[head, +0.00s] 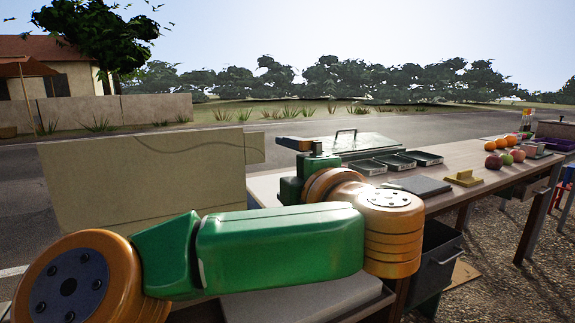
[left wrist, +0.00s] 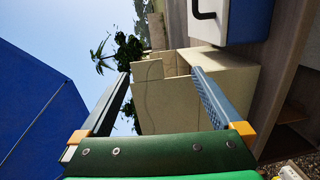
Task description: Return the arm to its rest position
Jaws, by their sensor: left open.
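My left arm, green with orange joints, reaches across the head view from the lower left. Its gripper (head: 300,143) is at the far end, over the left end of the wooden table (head: 455,160), partly hidden behind the wrist joint. In the left wrist view the two fingers of the left gripper (left wrist: 160,95) are wide apart with nothing between them. My right gripper shows in neither view.
A lidded metal box (head: 350,143), black trays (head: 397,162), a grey board (head: 417,185) and a yellow block (head: 464,178) are on the table. Several fruits (head: 494,162) lie farther right. A dark bin (head: 438,255) hangs at the near side.

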